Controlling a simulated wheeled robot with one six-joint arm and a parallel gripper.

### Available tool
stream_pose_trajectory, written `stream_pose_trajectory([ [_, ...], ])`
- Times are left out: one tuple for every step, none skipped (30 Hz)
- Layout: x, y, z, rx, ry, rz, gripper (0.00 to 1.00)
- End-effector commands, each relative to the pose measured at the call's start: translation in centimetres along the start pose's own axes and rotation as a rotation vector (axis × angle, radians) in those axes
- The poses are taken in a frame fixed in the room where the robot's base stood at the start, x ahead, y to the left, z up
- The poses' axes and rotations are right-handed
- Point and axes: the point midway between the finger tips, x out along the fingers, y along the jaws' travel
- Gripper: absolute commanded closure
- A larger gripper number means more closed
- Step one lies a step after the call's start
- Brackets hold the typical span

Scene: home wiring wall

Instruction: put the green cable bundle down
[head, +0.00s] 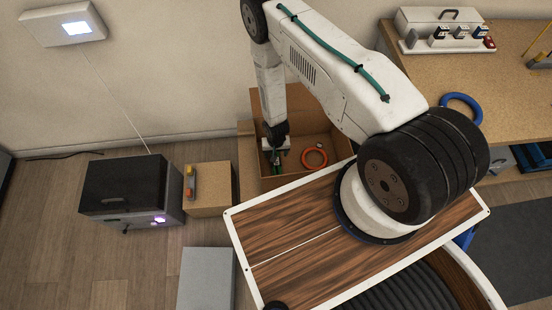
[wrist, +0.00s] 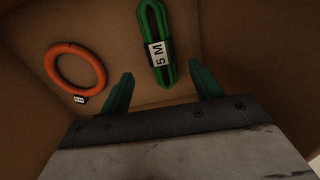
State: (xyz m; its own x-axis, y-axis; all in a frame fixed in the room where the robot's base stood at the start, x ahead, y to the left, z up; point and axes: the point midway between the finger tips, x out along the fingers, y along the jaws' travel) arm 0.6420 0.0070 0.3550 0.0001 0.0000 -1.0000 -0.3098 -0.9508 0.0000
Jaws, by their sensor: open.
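The green cable bundle (wrist: 167,76) lies on the floor of an open cardboard box (head: 324,147). It has a dark band and a white label reading "5 M" in the wrist view. In the head view only a little green (head: 277,170) shows below my gripper. My gripper (wrist: 162,88) is open over the box, with its fingers apart on either side of the bundle's near end. I see no finger touching it.
An orange cable ring (head: 314,158) lies in the same box, to the right of my gripper in the head view; it also shows in the wrist view (wrist: 75,69). A blue ring (head: 461,108) lies on the workbench. A smaller cardboard box (head: 209,198) stands left.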

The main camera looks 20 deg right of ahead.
Motion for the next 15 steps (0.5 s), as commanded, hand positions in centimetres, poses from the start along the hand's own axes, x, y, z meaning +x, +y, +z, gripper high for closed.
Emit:
stream_pose_trajectory([
  [-1.0, 0.0, -0.1, 0.000, 0.001, -0.001, 0.36],
  [-1.4, 0.0, -0.1, 0.000, 0.001, 0.000, 0.36],
  [-2.0, 0.0, 0.0, 0.000, 0.001, 0.000, 0.36],
  [-2.3, 0.0, -0.1, 0.000, 0.001, 0.000, 0.36],
  [-2.6, 0.0, 0.0, 0.000, 0.001, 0.000, 0.36],
  [-3.0, 0.0, 0.0, 0.000, 0.000, 0.000, 0.36],
  [-3.1, 0.0, 0.0, 0.000, 0.000, 0.000, 0.36],
  [-3.3, 0.0, 0.0, 0.000, 0.000, 0.000, 0.36],
  [-3.5, 0.0, 0.0, 0.000, 0.000, 0.000, 0.36],
  [-3.5, 0.0, 0.0, 0.000, 0.000, 0.000, 0.36],
  [-3.6, 0.0, 0.0, 0.000, 0.000, 0.000, 0.36],
  [-3.6, 0.0, 0.0, 0.000, 0.000, 0.000, 0.36],
  [-3.8, 0.0, -0.1, -0.001, 0.001, 0.000, 0.36],
  [-4.1, -0.1, -0.3, -0.001, 0.002, -0.001, 0.36],
  [-4.7, -0.3, -0.8, -0.003, 0.004, -0.002, 0.36],
])
